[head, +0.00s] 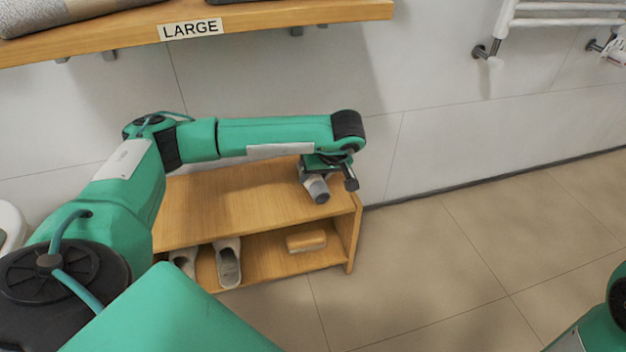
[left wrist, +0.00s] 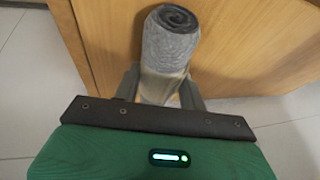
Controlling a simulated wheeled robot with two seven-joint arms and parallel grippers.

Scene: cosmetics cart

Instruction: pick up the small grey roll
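The small grey roll (left wrist: 172,50) shows in the left wrist view with its dark spiral end up. In the head view the roll (head: 316,188) is at the right end of the wooden bench top, under my left gripper. My left gripper (left wrist: 162,92) has one finger on each side of the roll's near part, very close to it. Whether the fingers press on the roll cannot be told, nor whether it rests on the wood. My right gripper is out of view.
The low wooden bench (head: 225,205) has slippers (head: 228,262) and a tan block (head: 306,241) on its lower shelf. A wall shelf with a LARGE label (head: 190,29) is above. A white towel rail (head: 570,18) is at upper right. The tiled floor to the right is clear.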

